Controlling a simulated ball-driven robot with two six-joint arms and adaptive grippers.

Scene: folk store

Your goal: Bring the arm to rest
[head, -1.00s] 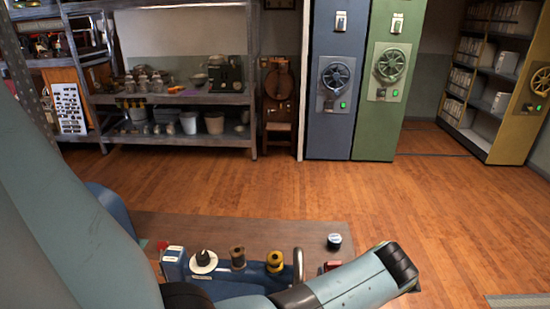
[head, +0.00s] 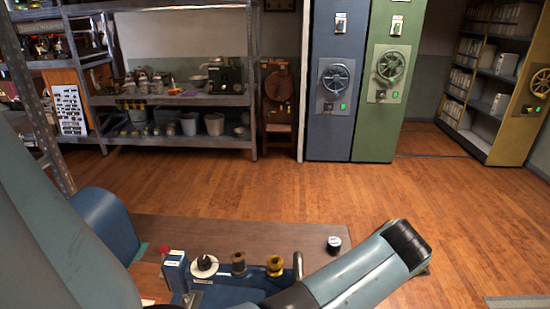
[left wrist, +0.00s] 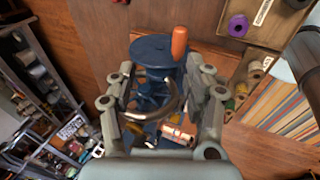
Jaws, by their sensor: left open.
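My left gripper (left wrist: 163,85) shows in the left wrist view with its two fingers spread wide and nothing held between them. Past the fingers is a blue device (left wrist: 152,48) with an upright orange handle (left wrist: 179,43). A curved metal loop shows in the gap between the fingers, and I cannot tell how far it is from them. In the head view, teal arm links of mine cross the left side and the lower middle. No gripper shows there. My right gripper is in neither view.
A wooden table (head: 260,232) stands in front of me. On it are a blue tray (head: 235,298) with several spools and a small dark jar (head: 333,245). A blue rounded thing (head: 103,222) is at its left. Shelves (head: 175,100) and cabinets (head: 375,120) stand behind open floor.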

